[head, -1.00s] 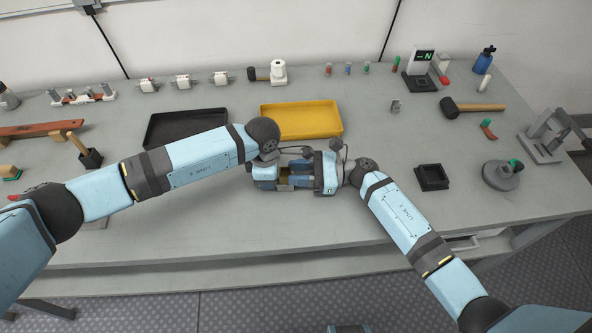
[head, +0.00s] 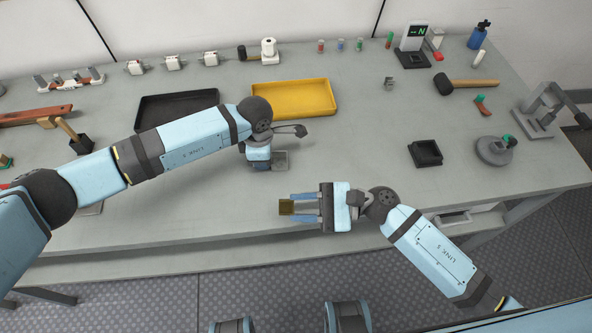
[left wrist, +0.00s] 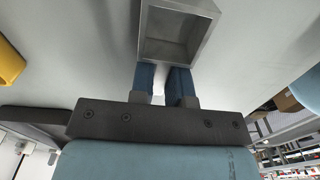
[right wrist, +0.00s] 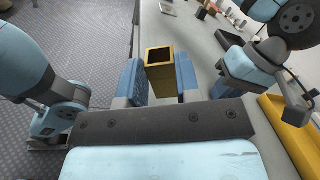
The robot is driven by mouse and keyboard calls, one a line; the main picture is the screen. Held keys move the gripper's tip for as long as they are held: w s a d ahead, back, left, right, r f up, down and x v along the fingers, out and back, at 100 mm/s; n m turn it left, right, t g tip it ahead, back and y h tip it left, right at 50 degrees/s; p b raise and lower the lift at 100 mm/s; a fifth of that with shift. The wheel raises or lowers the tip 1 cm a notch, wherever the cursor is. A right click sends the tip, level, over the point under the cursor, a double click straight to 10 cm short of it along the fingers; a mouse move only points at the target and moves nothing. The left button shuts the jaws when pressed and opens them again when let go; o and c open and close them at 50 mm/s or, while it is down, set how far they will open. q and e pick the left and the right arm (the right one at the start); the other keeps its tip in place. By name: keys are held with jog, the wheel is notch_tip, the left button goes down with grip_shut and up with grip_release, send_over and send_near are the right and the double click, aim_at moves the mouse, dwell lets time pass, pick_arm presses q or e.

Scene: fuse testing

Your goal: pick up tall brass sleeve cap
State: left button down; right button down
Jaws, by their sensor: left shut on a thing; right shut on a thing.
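The tall brass sleeve cap (head: 286,207) is a square, hollow, gold-brown piece. My right gripper (head: 303,208) is shut on it and holds it near the table's front edge. In the right wrist view, the cap (right wrist: 160,81) stands between the blue fingers with its dark square opening showing. My left gripper (head: 269,158) is shut on a grey square hollow block (head: 281,162) behind and to the left of the cap. In the left wrist view, this block (left wrist: 147,28) shows an open square cavity at the fingertips. The two pieces are apart.
A yellow tray (head: 333,110) and a black tray (head: 142,128) lie behind my left gripper. A small black square holder (head: 425,153) and a round grey base (head: 495,152) stand to the right. The table between the grippers is clear.

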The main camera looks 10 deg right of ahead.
jog(key=s+r+m, duration=0.2)
jog(key=s+m, duration=0.4)
jog(key=s, duration=0.2)
jog(key=shift+s+h, duration=0.3)
jog(key=shift+s, duration=0.1)
jog(key=shift+s+r, duration=0.1)
jog(key=s+d+r, duration=0.2)
jog(key=s+r, duration=0.2)
jog(key=s, duration=0.2)
jog(key=shift+s, duration=0.25)
dwell(0.5)
jog(key=shift+a+f, duration=0.1)
jog(key=shift+f, duration=0.1)
dwell(0.3)
pick_arm(q)
jog(key=c, duration=1)
grip_release()
